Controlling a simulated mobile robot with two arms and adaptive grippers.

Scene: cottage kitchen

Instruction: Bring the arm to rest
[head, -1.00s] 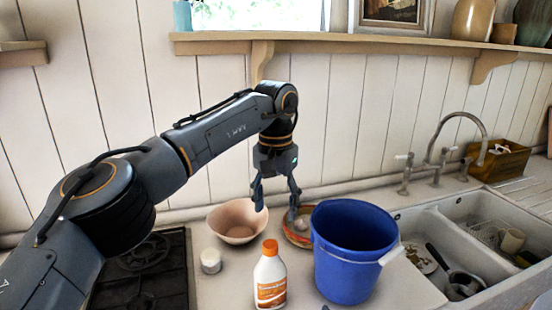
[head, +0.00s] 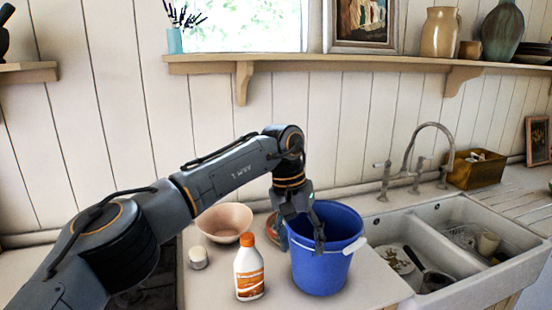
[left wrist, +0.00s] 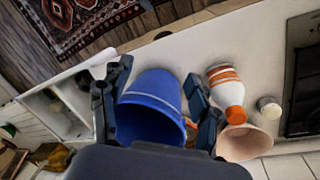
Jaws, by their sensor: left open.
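My left gripper (head: 302,246) hangs from the left arm with its fingers pointing down and apart, empty. In the head view it overlaps the left side of the blue bucket (head: 335,262); whether it touches the bucket I cannot tell. In the left wrist view the open fingers (left wrist: 157,75) frame the bucket (left wrist: 152,105). My right gripper is in neither view.
A white bottle with orange cap (head: 248,272), a pinkish bowl (head: 224,222) and a small white jar (head: 198,258) stand left of the bucket. A plate is partly hidden behind the gripper. The sink (head: 440,215) lies right, the shelf (head: 400,65) above, the stove (left wrist: 303,95) beyond the jar.

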